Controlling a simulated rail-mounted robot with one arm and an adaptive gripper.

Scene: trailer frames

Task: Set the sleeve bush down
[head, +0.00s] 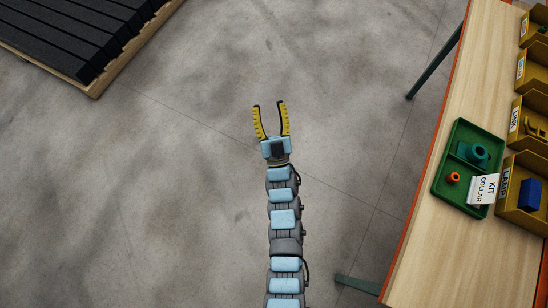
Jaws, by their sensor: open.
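My gripper (269,104) is open and empty, with its two yellow fingers spread above the bare floor. It is well to the left of the workbench (450,250). A green tray (452,160) lies on the bench and holds a small orange ring (453,178) and a teal part with a round opening (480,154). I cannot tell for sure which of these, if either, is the sleeve bush. A white card reading "KIT COLLAR" (484,189) is at the tray's lower right side.
Yellow labelled bins stand along the bench's right side; one holds a blue block (530,195). The bench has an orange edge and dark legs. A pallet with black slats (70,35) lies at the upper left. The floor between is clear.

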